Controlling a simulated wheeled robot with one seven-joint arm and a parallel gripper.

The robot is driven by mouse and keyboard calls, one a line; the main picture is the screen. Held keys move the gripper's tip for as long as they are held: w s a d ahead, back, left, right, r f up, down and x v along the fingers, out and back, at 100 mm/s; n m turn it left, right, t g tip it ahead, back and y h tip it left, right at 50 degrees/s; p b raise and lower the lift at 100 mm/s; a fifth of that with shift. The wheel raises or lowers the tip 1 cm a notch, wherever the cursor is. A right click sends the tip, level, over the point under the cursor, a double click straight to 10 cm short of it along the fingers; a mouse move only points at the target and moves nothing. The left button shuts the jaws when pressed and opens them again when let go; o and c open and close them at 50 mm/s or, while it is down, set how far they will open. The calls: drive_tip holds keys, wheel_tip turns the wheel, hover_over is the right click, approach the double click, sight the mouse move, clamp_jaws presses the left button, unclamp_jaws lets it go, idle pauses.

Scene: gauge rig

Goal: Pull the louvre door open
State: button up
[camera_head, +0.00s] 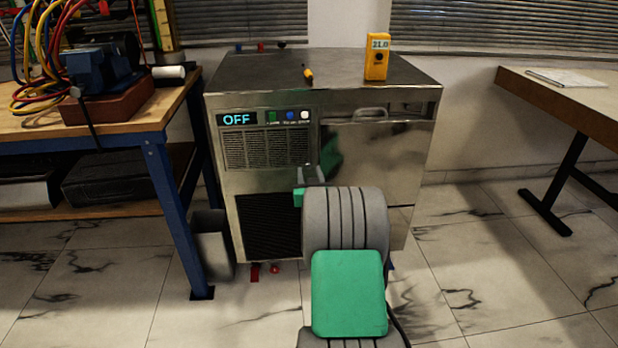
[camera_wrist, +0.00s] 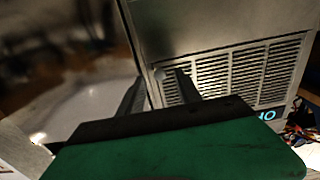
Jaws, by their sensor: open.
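The louvre door (camera_head: 268,149) is a steel panel with rows of slats on the left of the steel machine's front. It looks flush with the front in the head view. In the wrist view, which shows the front upside down, its slats (camera_wrist: 245,68) fill the upper right. A small round knob (camera_wrist: 160,75) shows near the panel's edge. My gripper (camera_head: 312,173) is at the panel's right edge in the head view. In the wrist view my gripper (camera_wrist: 158,88) is open, with the knob appearing between its fingers. I cannot tell whether they touch it.
The steel machine (camera_head: 330,68) carries a yellow meter (camera_head: 376,58) and a small orange-and-black tool (camera_head: 308,74) on top. Floor is free at right.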

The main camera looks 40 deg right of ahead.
drive_tip(key=shift+x, duration=0.95)
drive_tip(key=shift+c, duration=0.2)
clamp_jaws()
idle(0.5)
